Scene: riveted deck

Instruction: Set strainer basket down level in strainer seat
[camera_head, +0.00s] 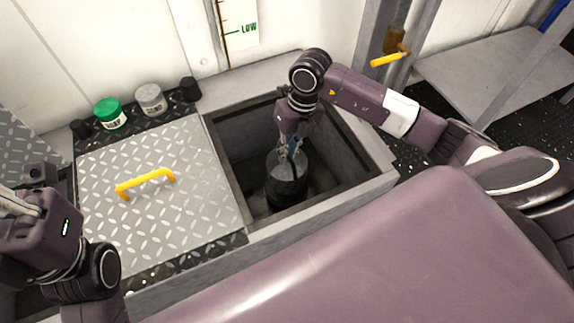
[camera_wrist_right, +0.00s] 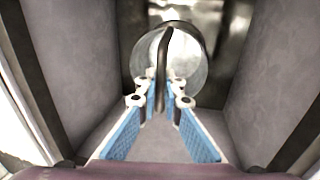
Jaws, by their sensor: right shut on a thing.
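The strainer basket (camera_head: 287,180) is a grey cylinder with a dark lower part. It hangs inside the open rectangular well in the head view, roughly upright. In the right wrist view the basket (camera_wrist_right: 192,62) shows its pale round top and a dark bail handle (camera_wrist_right: 163,55). My right gripper (camera_head: 291,150) reaches down into the well and is shut on the handle. Its blue-padded fingers (camera_wrist_right: 161,95) flank the handle in the wrist view. The strainer seat cannot be made out beneath the basket. My left gripper (camera_head: 22,205) is at the left edge, its fingers partly cut off.
The well's rim (camera_head: 345,200) and walls close in around my right gripper. A diamond-plate cover (camera_head: 195,190) with a yellow handle (camera_head: 146,183) lies left of it.

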